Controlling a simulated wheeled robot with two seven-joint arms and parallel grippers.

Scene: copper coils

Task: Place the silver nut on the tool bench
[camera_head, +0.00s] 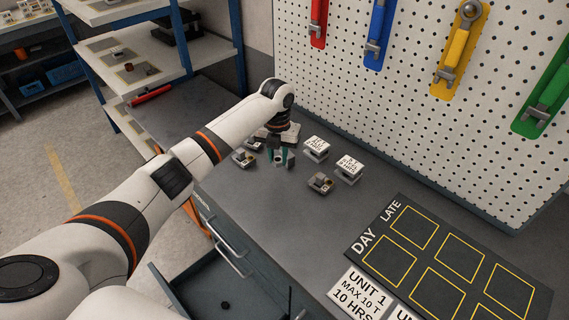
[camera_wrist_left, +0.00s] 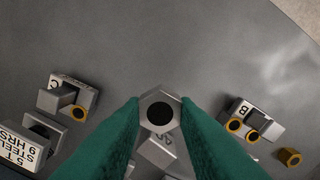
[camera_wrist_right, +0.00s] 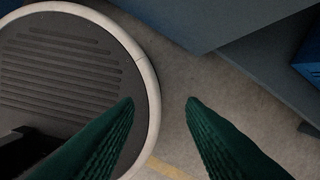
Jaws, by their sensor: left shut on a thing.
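The silver nut (camera_wrist_left: 160,94), a hexagon with a dark round hole, is between the green fingertips of my left gripper (camera_wrist_left: 160,112) in the left wrist view. My left gripper (camera_head: 281,156) is shut on it over the far left part of the grey tool bench (camera_head: 258,215). A grey block marked A (camera_wrist_left: 160,148) shows behind the nut, partly hidden by the fingers. I cannot tell how high the nut is above the bench. My right gripper (camera_wrist_right: 160,101) is open and empty over the floor, away from the bench.
Grey blocks with brass rings, marked C (camera_wrist_left: 75,92) and B (camera_wrist_left: 250,118), flank the nut. A loose brass nut (camera_wrist_left: 289,156) lies at right. Sign stands (camera_head: 316,147), a block (camera_head: 321,183) and a DAY/LATE board (camera_head: 362,246) are on the bench. A drawer (camera_head: 190,294) is open.

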